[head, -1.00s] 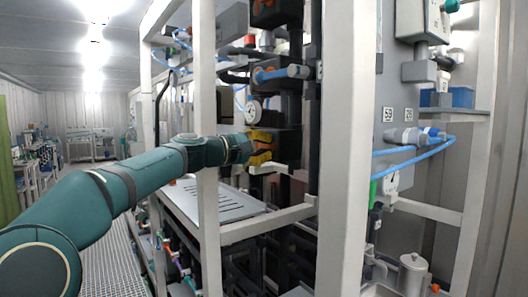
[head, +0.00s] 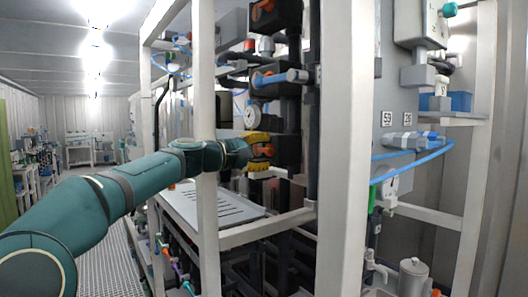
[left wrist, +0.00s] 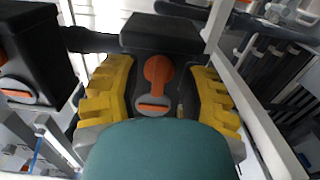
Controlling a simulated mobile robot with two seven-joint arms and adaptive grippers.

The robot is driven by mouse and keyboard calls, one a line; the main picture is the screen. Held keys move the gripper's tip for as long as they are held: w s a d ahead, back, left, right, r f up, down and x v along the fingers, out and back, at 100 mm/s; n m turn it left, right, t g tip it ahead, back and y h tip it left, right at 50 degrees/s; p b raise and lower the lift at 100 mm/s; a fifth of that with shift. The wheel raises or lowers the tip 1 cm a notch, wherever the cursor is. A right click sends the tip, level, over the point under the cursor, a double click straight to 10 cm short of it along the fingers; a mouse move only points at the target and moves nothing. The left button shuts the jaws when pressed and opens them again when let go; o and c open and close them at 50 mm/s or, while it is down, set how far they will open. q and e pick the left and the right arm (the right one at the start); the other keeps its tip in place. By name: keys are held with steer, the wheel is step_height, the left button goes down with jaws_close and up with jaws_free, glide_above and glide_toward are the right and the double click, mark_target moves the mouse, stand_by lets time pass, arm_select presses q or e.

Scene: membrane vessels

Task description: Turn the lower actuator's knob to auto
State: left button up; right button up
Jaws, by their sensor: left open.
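The lower actuator (head: 286,149) is a black box with an orange knob (head: 263,151) on its front, inside the white frame. My left gripper (head: 258,152) is open in front of it, one yellow finger above the knob and one below. In the left wrist view the orange knob (left wrist: 157,72) lies between the two open yellow fingers of my left gripper (left wrist: 160,68), with a gap on each side. The knob has a round head and a slotted grey-edged end. Any position marks are unreadable. My right gripper is not in view.
Another black actuator (head: 276,78) with an orange knob and a blue pipe is above. White frame posts (head: 204,100) stand close to my left arm. A slotted grey panel (head: 212,203) lies below.

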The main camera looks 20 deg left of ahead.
arm_select(q)
steer(key=v, duration=1.1)
steer(key=shift+s+a, duration=0.25)
